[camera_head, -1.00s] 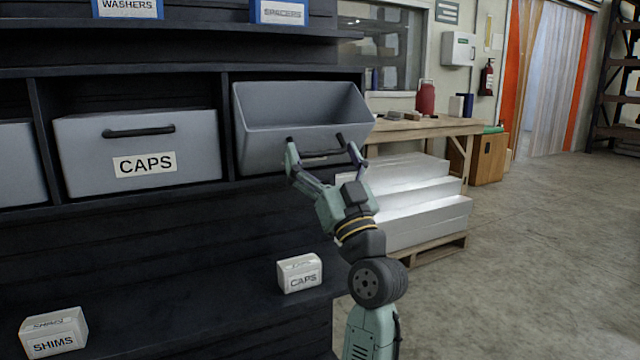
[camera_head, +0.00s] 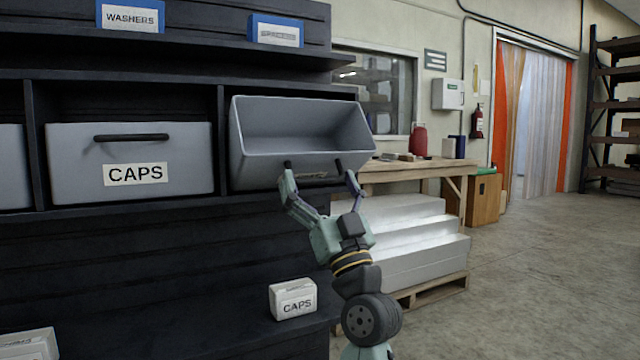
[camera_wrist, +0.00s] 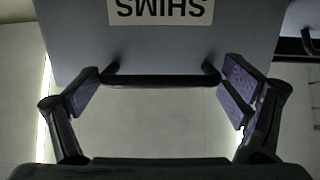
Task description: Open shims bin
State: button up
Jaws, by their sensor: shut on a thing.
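The shims bin (camera_head: 303,133) is a grey open-topped bin at the right end of the shelf row. It sticks out of its compartment and tilts forward, and its inside looks empty. In the wrist view its front (camera_wrist: 85,40) carries a SHIMS label (camera_wrist: 160,11), upside down, with a dark bar handle (camera_wrist: 160,80) beside it. My gripper (camera_head: 320,172) is in front of the bin, its fingers spread along the handle. In the wrist view my gripper (camera_wrist: 160,90) has one finger pad at each end of the handle. In the head view the fingers partly hide the handle.
A closed CAPS bin (camera_head: 130,185) sits in the compartment to the left. A white CAPS box (camera_head: 293,299) stands on the lower shelf, with another box (camera_head: 28,345) at lower left. A workbench (camera_head: 425,164) and stacked silver blocks (camera_head: 420,260) stand right. Floor farther right is clear.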

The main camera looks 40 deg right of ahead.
jog(key=shift+a, duration=0.1)
jog(key=o, duration=1.4)
jog(key=shift+w, duration=0.1)
notch_tip(320, 180, up, 10)
jog(key=shift+r, duration=0.1)
jog(key=shift+c, duration=0.6)
